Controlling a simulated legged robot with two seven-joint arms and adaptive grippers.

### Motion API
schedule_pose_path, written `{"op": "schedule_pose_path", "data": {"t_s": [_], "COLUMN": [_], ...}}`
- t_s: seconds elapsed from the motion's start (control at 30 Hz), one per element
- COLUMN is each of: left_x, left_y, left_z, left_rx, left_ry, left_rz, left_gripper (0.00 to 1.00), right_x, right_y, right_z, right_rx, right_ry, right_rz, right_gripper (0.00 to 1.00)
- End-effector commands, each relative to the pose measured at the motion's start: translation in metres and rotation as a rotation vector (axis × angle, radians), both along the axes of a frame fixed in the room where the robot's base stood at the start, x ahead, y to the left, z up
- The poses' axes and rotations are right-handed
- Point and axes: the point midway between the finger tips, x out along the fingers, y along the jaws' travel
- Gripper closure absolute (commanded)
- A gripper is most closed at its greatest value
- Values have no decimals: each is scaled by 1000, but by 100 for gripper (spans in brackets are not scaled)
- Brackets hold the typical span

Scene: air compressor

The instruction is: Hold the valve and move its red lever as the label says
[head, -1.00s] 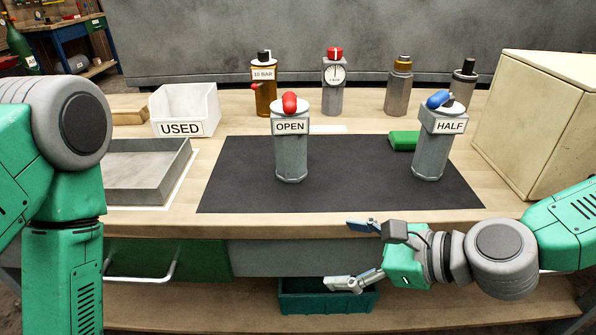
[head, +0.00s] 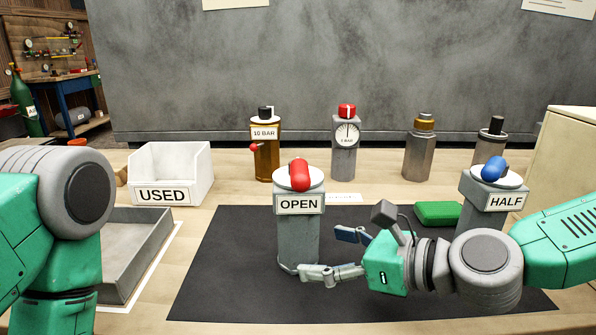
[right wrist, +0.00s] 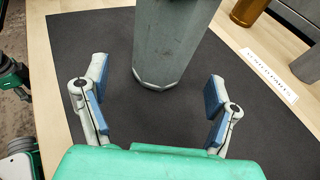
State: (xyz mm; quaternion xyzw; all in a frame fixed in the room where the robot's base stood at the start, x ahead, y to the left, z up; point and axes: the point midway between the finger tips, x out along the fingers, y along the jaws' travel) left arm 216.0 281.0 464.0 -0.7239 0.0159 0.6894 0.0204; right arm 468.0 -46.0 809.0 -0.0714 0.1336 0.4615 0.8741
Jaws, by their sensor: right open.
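The valve (head: 298,240) is a grey post with an "OPEN" label, standing upright on the black mat (head: 235,285). Its red lever (head: 299,175) lies on the white disc on top, pointing roughly front to back. My right gripper (head: 342,254) is open beside the valve's lower body, to its right in the head view. In the right wrist view the valve's base (right wrist: 165,60) stands ahead of and between the open fingers (right wrist: 157,100), with gaps on both sides. My left arm shows at the left edge of the head view, but its gripper is out of view.
A second valve (head: 485,215) labelled "HALF", with a blue lever, stands behind my right arm. A green block (head: 437,212) lies between the valves. The "USED" bin (head: 165,195) and a grey tray (head: 135,250) are left. Several fittings line the back.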

Motion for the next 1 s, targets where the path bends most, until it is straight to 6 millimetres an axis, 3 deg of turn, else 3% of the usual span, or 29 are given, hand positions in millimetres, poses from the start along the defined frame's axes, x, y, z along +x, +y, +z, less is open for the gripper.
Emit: {"op": "schedule_pose_path", "data": {"t_s": [0.4, 0.77, 0.8, 0.93, 1.0], "left_x": [0, 0, 0, 0, 0], "left_y": [0, 0, 0, 0, 0], "left_z": [-11, -12, -12, -12, -12], "left_rx": [0, 0, 0, 0, 0], "left_ry": [-1, -1, -1, -1, -1], "left_rz": [0, 0, 0, 0, 0], "left_gripper": [60, 60, 60, 60, 60], "right_x": [25, 27, 27, 27, 27], "right_y": [32, 38, 37, 37, 37], "right_z": [-14, -15, -15, -15, -15], "right_rx": [6, 3, 4, 5, 5], "right_ry": [0, 0, 0, 0, 0], "right_rz": [-1, -2, -1, -1, -1], "right_gripper": [20, 20, 24, 67, 67]}}
